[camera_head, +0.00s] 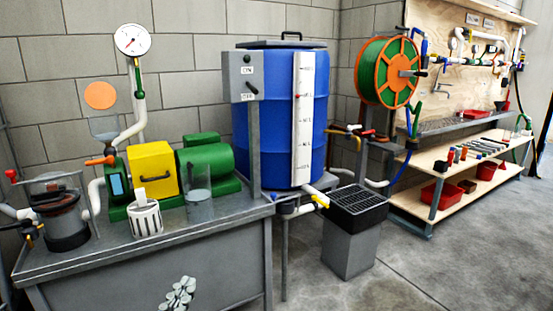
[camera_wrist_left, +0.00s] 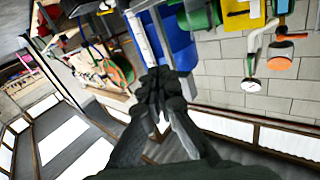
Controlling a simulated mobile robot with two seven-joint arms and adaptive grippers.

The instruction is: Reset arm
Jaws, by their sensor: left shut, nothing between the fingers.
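My left gripper (camera_wrist_left: 163,82) shows in the left wrist view as dark fingers closed together, with nothing between them. It is in the air; behind it, the room appears upside down, with the blue barrel (camera_wrist_left: 177,40) beyond the fingertips. I cannot make out either gripper in the head view. My right gripper is in neither view.
A metal bench (camera_head: 110,258) at left holds a yellow box (camera_head: 152,168), a green motor (camera_head: 213,165) and a slotted white cup (camera_head: 146,219). The blue barrel (camera_head: 265,125), orange-green hose reel (camera_head: 386,72) and grated black basin (camera_head: 358,207) stand rightward. Right foreground floor is clear.

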